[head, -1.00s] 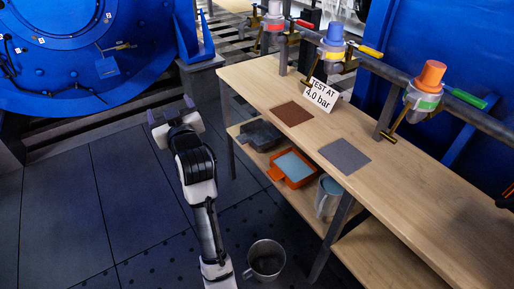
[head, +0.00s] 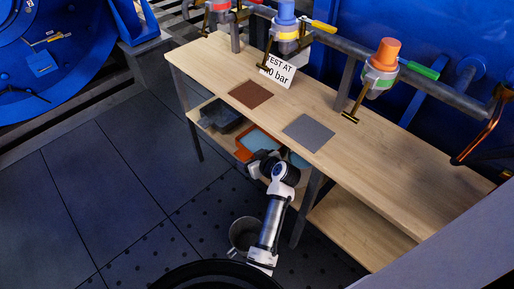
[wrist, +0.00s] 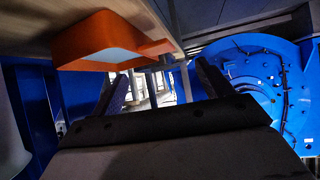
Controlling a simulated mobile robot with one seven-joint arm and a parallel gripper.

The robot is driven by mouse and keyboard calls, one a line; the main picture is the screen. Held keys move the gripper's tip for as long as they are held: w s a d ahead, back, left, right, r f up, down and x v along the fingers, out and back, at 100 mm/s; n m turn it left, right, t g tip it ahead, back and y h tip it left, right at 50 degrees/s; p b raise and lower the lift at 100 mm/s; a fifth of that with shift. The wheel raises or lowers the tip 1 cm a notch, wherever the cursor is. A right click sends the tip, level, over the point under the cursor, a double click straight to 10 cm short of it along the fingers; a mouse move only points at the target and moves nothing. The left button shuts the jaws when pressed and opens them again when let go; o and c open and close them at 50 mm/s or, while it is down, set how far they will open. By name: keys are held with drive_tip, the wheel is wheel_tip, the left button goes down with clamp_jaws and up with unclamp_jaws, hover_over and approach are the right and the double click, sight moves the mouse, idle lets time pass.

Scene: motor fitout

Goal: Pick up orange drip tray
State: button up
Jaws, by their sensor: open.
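The orange drip tray (head: 242,153) sits on the lower shelf under the bench, with a pale blue-grey inside. In the head view my arm and the tabletop hide part of it. The tray also shows at the upper left of the wrist view (wrist: 90,38), where the picture appears turned over, with its handle tab pointing right. My gripper (wrist: 162,82) is open and empty, its two dark fingers spread apart. The tray lies beyond the fingertips and to one side, not between them. In the head view my gripper (head: 262,160) is at the shelf's front edge, beside the tray; contact cannot be told.
A dark grey tray (head: 221,116) lies left of the orange one. A blue-grey container (head: 299,160) is to its right, partly hidden. The bench top (head: 345,160) overhangs the shelf. A bench leg (head: 306,208) and a metal bucket (head: 242,234) stand close to my arm.

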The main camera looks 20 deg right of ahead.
sight(241, 152)
drive_tip(key=x, duration=1)
drive_tip(key=shift+w+f, duration=0.15)
drive_tip(key=shift+w, duration=0.1)
drive_tip(key=c, duration=1.7)
drive_tip(key=shift+r, duration=0.2)
drive_tip(key=shift+d+r+p, duration=0.1)
drive_tip(key=shift+r+p, duration=0.25)
drive_tip(key=shift+r, duration=0.25)
drive_tip(key=shift+s+a+r+p, duration=0.1)
drive_tip(key=shift+a+r+p, duration=0.1)
drive_tip(key=shift+r+p, duration=0.35)
drive_tip(key=shift+s+a+r+p, duration=0.1)
drive_tip(key=shift+a+r+p, duration=0.1)
drive_tip(key=shift+r+p, duration=0.35)
drive_tip(key=s+a+p, duration=0.2)
drive_tip(key=a+p, duration=0.1)
drive_tip(key=a, duration=0.5)
drive_tip(key=s+a+p, duration=0.3)
drive_tip(key=a+p, duration=0.1)
drive_tip(key=a, duration=0.4)
drive_tip(key=shift+s, duration=0.3)
